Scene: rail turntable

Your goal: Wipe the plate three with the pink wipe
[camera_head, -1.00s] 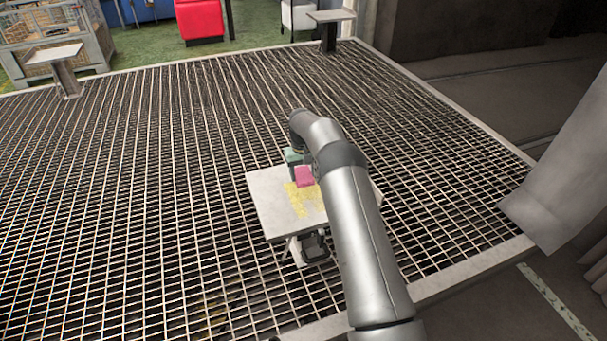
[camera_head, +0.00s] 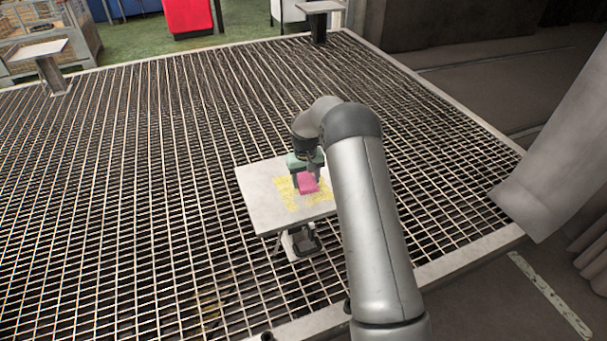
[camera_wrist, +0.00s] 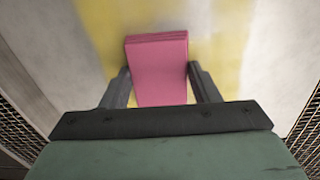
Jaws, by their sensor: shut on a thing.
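The pink wipe (camera_head: 308,183) is a small pink block. My gripper (camera_head: 307,178) is shut on it, and it also shows in the wrist view (camera_wrist: 158,68) between the two dark fingers (camera_wrist: 160,88). A pale square plate (camera_head: 262,198) on a stand lies under the wipe, with a patchy yellow stain (camera_head: 290,197) around it. The stain also shows in the wrist view (camera_wrist: 115,30) on both sides of the wipe. The wipe is at or just above the plate surface; I cannot tell if it touches. No plate number is readable.
Two more pale plates on posts stand at the far left (camera_head: 35,50) and far back (camera_head: 320,7). Metal grating (camera_head: 130,150) spreads around the plate. A wire crate (camera_head: 50,30) and a red seat (camera_head: 187,15) are beyond it. A grey panel (camera_head: 550,180) is at right.

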